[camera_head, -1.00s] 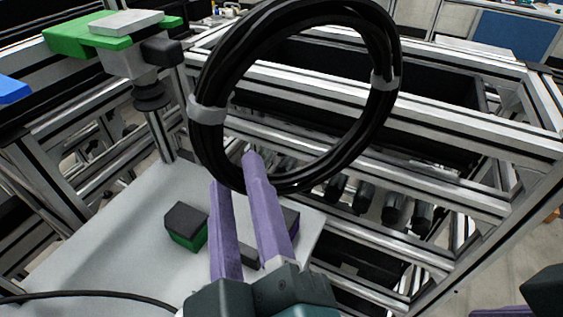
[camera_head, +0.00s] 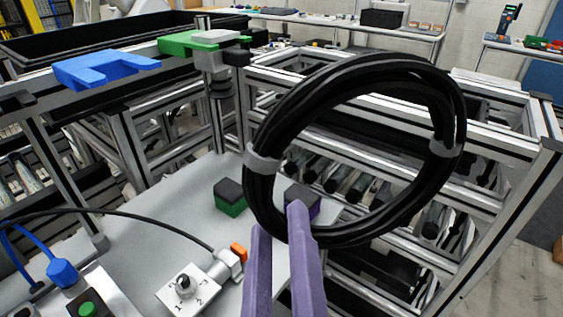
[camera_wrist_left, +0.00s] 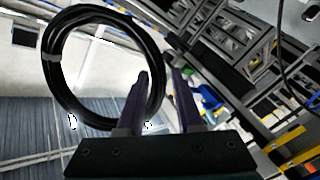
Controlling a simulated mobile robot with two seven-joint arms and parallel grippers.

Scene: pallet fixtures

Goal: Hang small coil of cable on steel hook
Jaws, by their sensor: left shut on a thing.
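The small coil of cable (camera_head: 262,195) is a black ring with pale grey bands, in the middle right of the head view. My left gripper (camera_head: 277,218), with purple fingers, is shut on the coil at its lower left. The coil stands up tilted above the grey table and in front of the metal frame. The wrist view shows the coil (camera_wrist_left: 54,82) at the left, beside the fingers of my left gripper (camera_wrist_left: 160,78). I cannot make out a steel hook in either view. My right gripper is not in view.
A grey table (camera_head: 130,240) holds a green block (camera_head: 230,206), a purple block (camera_head: 303,203) and a rotary switch box (camera_head: 185,290). Blue (camera_head: 105,68) and green (camera_head: 195,43) fixtures sit on the rail behind. An aluminium frame (camera_head: 515,145) with rollers stands at the right.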

